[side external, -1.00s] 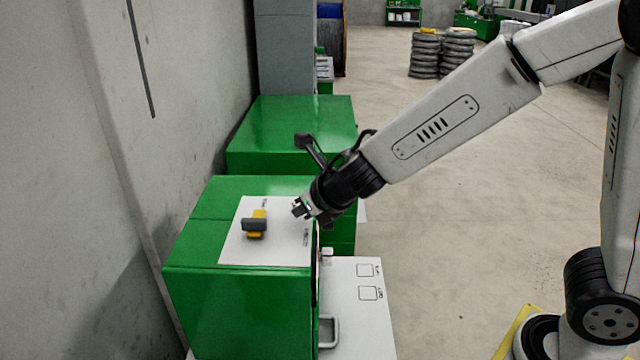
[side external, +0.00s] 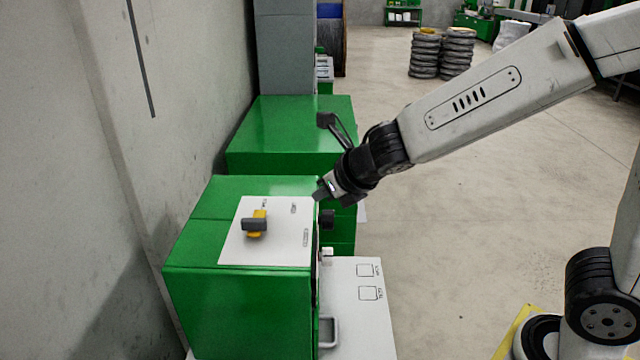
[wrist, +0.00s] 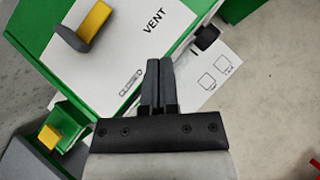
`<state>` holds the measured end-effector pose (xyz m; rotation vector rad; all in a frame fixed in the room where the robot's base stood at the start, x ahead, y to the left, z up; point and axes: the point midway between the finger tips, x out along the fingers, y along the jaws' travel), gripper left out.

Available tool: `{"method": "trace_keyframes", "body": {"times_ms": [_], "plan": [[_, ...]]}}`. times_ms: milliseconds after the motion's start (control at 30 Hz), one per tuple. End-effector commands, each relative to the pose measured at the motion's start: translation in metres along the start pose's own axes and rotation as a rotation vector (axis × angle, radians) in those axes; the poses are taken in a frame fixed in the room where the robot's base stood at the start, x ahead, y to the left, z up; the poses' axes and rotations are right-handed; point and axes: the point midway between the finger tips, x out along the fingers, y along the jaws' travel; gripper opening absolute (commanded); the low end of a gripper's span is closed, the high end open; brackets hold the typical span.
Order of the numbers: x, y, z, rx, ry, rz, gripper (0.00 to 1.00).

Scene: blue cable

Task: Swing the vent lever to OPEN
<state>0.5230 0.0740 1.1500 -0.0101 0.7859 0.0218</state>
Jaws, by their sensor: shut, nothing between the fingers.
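A handle with a grey bar on a yellow base (side external: 255,224) stands on the white panel (side external: 232,250) atop the green cabinet. It is also at the upper left of the wrist view (wrist: 73,39). The word VENT is on the panel in the wrist view, near a smaller label I cannot read surely. A black knob (side external: 327,219) sticks out at the panel's right edge; it also shows in the wrist view (wrist: 207,37). I cannot tell which part is the vent lever. My gripper (side external: 318,194) is shut and empty near the panel's right edge, apart from the yellow-based handle.
The green cabinet (side external: 240,310) has a grey pull handle on its right side. A white surface with printed squares (side external: 360,320) lies lower right. Another green cabinet (side external: 290,125) stands behind. A concrete wall (side external: 80,180) rises at the left. Open floor is at the right.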

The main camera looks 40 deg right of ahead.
Motion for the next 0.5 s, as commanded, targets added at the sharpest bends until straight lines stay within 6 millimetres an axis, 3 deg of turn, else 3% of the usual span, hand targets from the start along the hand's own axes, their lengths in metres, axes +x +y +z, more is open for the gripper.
{"method": "trace_keyframes", "body": {"times_ms": [500], "plan": [[-0.021,-0.012,0.004,0.002,-0.002,-0.001,0.00]]}}
